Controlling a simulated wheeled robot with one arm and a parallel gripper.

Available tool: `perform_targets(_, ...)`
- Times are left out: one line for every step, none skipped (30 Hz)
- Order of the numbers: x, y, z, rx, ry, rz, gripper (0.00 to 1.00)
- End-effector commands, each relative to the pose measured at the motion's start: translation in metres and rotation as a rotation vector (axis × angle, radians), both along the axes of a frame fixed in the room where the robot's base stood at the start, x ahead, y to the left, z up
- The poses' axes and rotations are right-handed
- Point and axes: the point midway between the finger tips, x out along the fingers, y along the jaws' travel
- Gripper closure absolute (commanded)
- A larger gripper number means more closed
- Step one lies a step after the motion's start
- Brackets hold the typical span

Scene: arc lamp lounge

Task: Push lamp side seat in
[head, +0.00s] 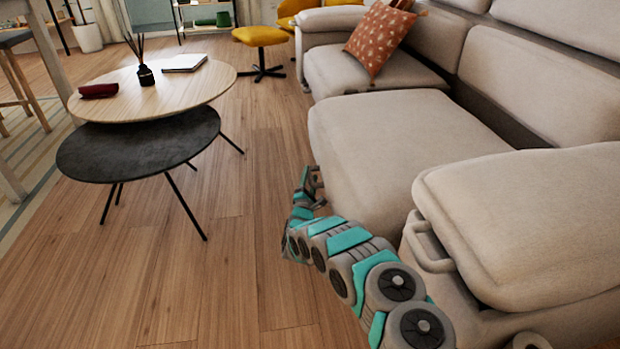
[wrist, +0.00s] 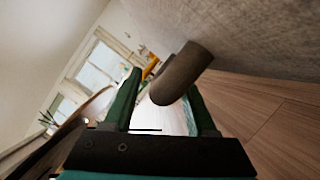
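The beige sofa has two seats in the head view. The near seat (head: 400,135) sticks out further into the room than the far seat (head: 365,70). No lamp is in view, so I cannot tell which seat is the lamp-side one. My gripper (head: 314,183) is low at the near seat's front left edge. In the wrist view, my gripper (wrist: 165,84) is open, fingers apart. A dark rounded cylinder (wrist: 181,73) under the grey fabric (wrist: 245,35) shows between and beyond the fingers; contact with it is unclear.
A round wood-topped table (head: 150,90) with a lower black top (head: 140,150) stands left. Bare wooden floor (head: 260,200) lies between it and the sofa. The sofa's armrest (head: 530,225) is close at right. A yellow footstool (head: 260,36) stands farther back.

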Motion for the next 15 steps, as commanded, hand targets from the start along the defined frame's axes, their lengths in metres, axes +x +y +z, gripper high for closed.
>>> perform_targets(-0.0001,0.0,0.0,0.0,0.0,0.0,0.49)
perform_targets(-0.0001,0.0,-0.0002,0.0,0.0,0.0,0.52)
perform_targets(-0.0001,0.0,-0.0002,0.0,0.0,0.0,0.56)
perform_targets(-0.0001,0.0,-0.0002,0.0,0.0,0.0,0.6)
perform_targets(-0.0001,0.0,-0.0001,0.0,0.0,0.0,0.63)
perform_targets(-0.0001,0.0,-0.0001,0.0,0.0,0.0,0.68)
perform_targets(-0.0001,0.0,-0.0003,0.0,0.0,0.0,0.71)
perform_targets(-0.0001,0.0,-0.0003,0.0,0.0,0.0,0.74)
perform_targets(-0.0001,0.0,-0.0003,0.0,0.0,0.0,0.79)
perform_targets(-0.0001,-0.0001,-0.0003,0.0,0.001,-0.001,0.82)
perform_targets(-0.0001,-0.0001,-0.0003,0.0,0.001,-0.001,0.86)
perform_targets(-0.0001,-0.0001,-0.0003,0.0,0.001,-0.001,0.9)
perform_targets(-0.0001,-0.0001,-0.0003,0.0,0.001,-0.001,0.94)
perform_targets(-0.0001,-0.0001,-0.0003,0.0,0.001,-0.001,0.97)
perform_targets(-0.0002,-0.0001,-0.0004,0.0,0.001,0.0,1.0)
